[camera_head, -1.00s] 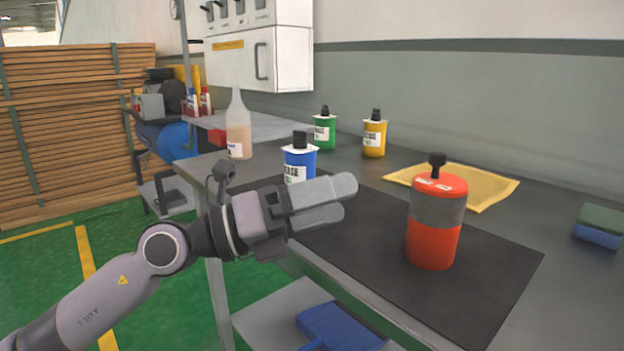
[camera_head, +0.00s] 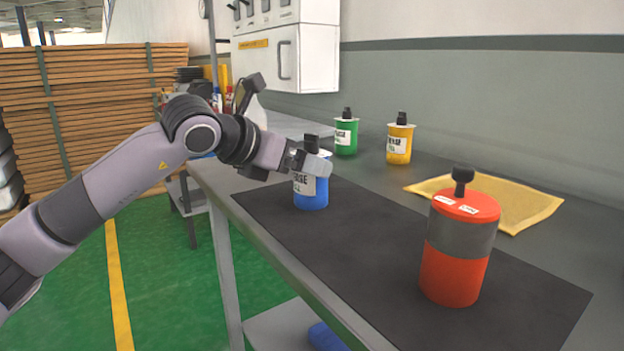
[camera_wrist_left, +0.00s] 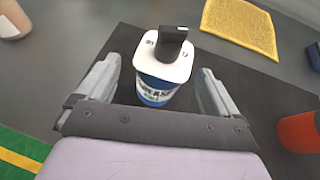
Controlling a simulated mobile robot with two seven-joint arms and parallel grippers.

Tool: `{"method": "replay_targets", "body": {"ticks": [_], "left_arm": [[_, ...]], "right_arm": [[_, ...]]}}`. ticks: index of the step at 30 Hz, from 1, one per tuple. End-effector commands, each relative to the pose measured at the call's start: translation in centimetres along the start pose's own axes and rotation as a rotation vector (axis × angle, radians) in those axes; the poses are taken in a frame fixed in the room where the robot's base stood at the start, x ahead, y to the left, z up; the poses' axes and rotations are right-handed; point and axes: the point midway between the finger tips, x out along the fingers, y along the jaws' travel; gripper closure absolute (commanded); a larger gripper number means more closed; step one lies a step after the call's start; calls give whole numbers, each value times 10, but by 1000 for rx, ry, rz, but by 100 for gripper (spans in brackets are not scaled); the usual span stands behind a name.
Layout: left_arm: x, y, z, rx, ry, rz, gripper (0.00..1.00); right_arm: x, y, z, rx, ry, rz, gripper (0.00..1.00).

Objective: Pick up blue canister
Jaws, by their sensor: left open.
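The fingers are open, with a gap on each side of the canister. My right gripper is not in view.
A red and grey canister (camera_head: 459,255) stands to the right on the mat. A green canister (camera_head: 346,137) and a yellow canister (camera_head: 399,145) stand behind. A yellow cloth (camera_head: 520,205) lies at the right. A white cabinet (camera_head: 300,60) hangs on the wall.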

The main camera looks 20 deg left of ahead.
Motion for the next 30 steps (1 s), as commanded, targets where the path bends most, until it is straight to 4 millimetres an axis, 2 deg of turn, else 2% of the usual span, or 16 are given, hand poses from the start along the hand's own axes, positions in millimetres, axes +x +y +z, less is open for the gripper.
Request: {"method": "replay_targets", "body": {"ticks": [3, 7, 16, 17, 21, 23, 30], "left_arm": [[18, -3, 4, 0, -1, -2, 6], [31, -3, 3, 0, -1, -3, 6], [35, -2, 3, 0, -1, -2, 6], [35, -2, 3, 0, -1, -2, 12], [34, -2, 3, 0, -1, -3, 58], [34, -3, 3, 0, -1, -3, 75], [34, -3, 5, 0, -5, -3, 75]], "right_arm": [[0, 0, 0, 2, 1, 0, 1], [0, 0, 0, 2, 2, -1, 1], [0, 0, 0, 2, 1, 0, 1], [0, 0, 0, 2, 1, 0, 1], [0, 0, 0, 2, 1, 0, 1], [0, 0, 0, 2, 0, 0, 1], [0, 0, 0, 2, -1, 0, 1]]}}
